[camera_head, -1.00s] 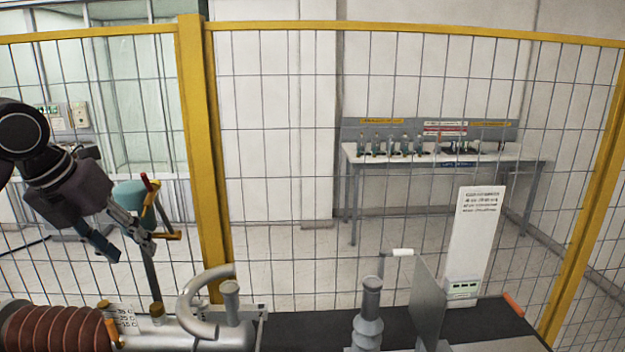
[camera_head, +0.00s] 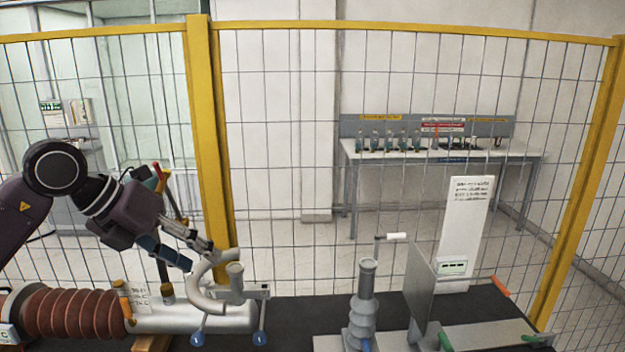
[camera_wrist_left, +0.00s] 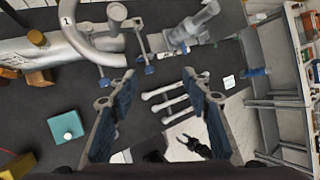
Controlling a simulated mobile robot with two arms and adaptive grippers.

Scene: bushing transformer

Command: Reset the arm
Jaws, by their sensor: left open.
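My left gripper (camera_head: 197,254) comes in from the left in the head view, above the grey cylinder and left of its curved pipe. In the left wrist view my left gripper (camera_wrist_left: 158,82) shows two blue-padded fingers spread wide apart with nothing between them. Wrenches or rods (camera_wrist_left: 170,98) with pale shafts lie below, seen between the fingers. My right gripper cannot be made out in the head view.
The grey cylinder (camera_head: 190,319) with a ribbed brown bushing (camera_head: 75,315) and curved pipe (camera_head: 205,283) lies on the dark bench (camera_head: 295,325). A grey insulator (camera_head: 364,300) and upright plate (camera_head: 420,285) stand right. A yellow-framed mesh fence (camera_head: 207,150) runs behind.

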